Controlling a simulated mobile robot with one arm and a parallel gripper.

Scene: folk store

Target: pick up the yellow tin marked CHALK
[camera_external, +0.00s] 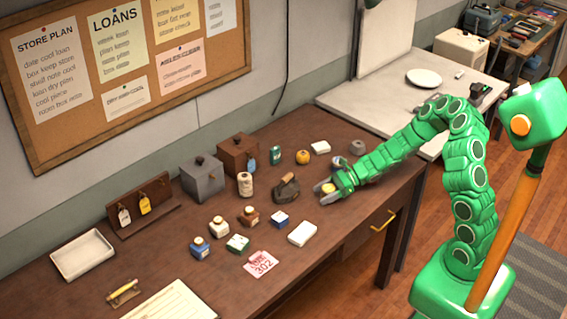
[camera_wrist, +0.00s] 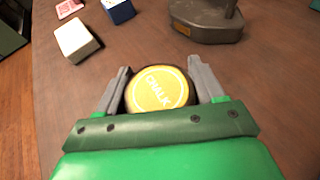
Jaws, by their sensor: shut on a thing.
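The yellow tin marked CHALK (camera_wrist: 158,89) is round, with a yellow lid and a darker rim. In the external view the tin (camera_external: 328,188) shows as a small yellow spot between the fingers of my gripper (camera_external: 326,190), at the right part of the brown table. My gripper is shut on the tin. The tin's underside is hidden, so I cannot tell whether it touches the tabletop.
A dark iron-like object (camera_external: 286,187) stands just left of my gripper. A white box (camera_external: 302,233) and a blue box (camera_external: 279,219) lie toward the front. A yellow-orange round item (camera_external: 303,157) and a grey roll (camera_external: 357,147) are behind. Bare brown tabletop (camera_external: 345,222) lies in front.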

